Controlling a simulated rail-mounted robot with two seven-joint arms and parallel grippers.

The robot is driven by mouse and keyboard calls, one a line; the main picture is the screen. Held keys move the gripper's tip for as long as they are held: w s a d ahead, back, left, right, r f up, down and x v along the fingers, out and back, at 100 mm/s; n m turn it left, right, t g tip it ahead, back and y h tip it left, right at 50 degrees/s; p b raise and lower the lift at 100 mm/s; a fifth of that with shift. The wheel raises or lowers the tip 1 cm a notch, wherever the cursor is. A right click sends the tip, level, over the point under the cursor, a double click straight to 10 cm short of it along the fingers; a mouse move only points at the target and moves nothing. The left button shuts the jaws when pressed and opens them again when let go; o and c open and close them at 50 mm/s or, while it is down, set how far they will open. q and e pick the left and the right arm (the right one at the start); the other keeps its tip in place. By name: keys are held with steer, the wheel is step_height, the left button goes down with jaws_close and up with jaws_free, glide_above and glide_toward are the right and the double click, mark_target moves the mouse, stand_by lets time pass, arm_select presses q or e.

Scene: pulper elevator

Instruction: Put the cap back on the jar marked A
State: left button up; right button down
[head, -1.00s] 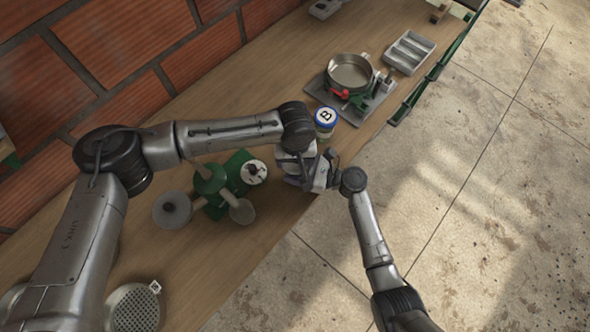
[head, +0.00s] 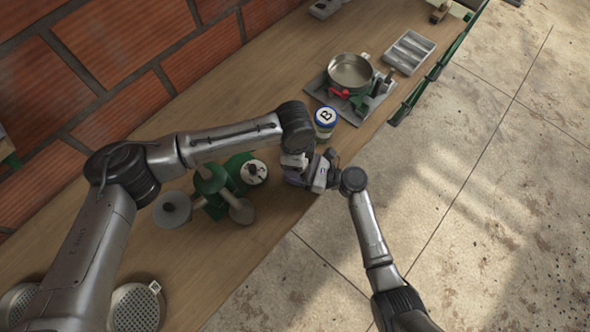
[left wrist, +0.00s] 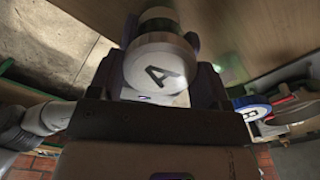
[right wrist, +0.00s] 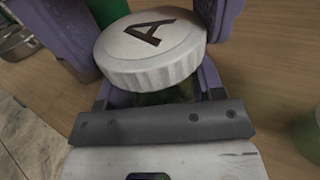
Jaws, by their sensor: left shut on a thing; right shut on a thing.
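The cap also faces the camera in the left wrist view (left wrist: 160,66). I cannot tell whether the cap touches or is seated on the rim. In the head view the two hands meet at the bench's front edge, hiding cap and jar.
A blue-lidded jar marked B (head: 326,117) stands just behind the hands. A green device with grey discs (head: 210,185) stands left of them. A metal pan (head: 350,72) on a stand and a grey divided tray (head: 408,52) are farther back.

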arm_select(q)
steer(key=m, duration=1.3)
steer(key=shift+m, duration=0.4)
steer(key=o, duration=1.1)
step_height(320, 180, up, 12)
